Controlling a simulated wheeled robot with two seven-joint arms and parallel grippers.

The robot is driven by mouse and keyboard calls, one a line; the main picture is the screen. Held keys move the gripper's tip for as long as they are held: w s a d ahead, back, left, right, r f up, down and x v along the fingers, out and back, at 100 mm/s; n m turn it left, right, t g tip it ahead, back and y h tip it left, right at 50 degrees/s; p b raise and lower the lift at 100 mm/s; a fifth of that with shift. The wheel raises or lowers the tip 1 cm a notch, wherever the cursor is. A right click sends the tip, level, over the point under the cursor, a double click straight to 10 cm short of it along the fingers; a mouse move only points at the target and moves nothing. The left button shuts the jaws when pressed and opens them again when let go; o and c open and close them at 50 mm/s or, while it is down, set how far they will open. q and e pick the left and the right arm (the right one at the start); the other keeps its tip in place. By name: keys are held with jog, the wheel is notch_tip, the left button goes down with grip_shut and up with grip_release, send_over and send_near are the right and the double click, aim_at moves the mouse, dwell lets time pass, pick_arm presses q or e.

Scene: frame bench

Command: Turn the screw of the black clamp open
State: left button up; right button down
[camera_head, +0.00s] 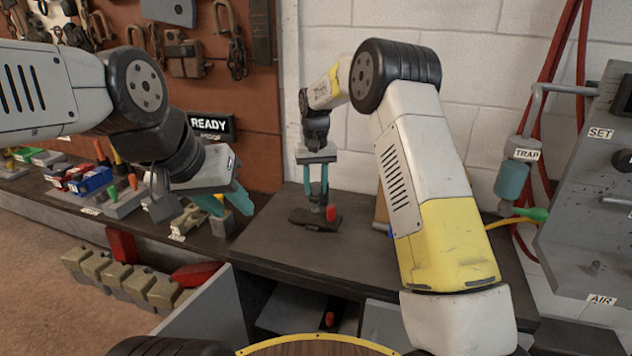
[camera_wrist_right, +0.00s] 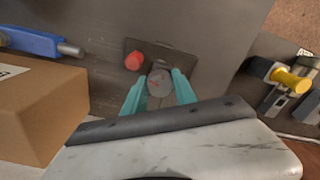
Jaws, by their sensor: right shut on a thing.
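The black clamp (camera_head: 306,223) lies on the dark bench top, below my right gripper. In the right wrist view its dark plate (camera_wrist_right: 176,52) shows beyond the fingertips, with a red knob (camera_wrist_right: 135,61) at its left. The clamp's grey round screw head (camera_wrist_right: 159,82) sits between the teal fingers. My right gripper (camera_head: 317,203) points straight down and is shut on this screw head; it also shows in the right wrist view (camera_wrist_right: 158,88). My left gripper (camera_head: 226,199) is apart from the clamp, to its left, with its teal fingers spread and nothing seen between them.
A cardboard box (camera_wrist_right: 38,112) and a blue tool (camera_wrist_right: 35,43) lie left of the gripper in the right wrist view. A yellow-handled tool (camera_wrist_right: 290,80) is at the right. Blocks and tools crowd the bench under my left gripper. Bare bench surrounds the clamp.

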aim_at(316, 184)
jog(key=n, duration=0.5)
jog(key=shift+n, duration=0.4)
jog(key=n, duration=1)
jog(key=shift+n, duration=0.4)
jog(key=n, duration=0.4)
jog(key=shift+n, duration=0.3)
jog(key=c, duration=1)
grip_release()
jog(key=shift+r, duration=3.95)
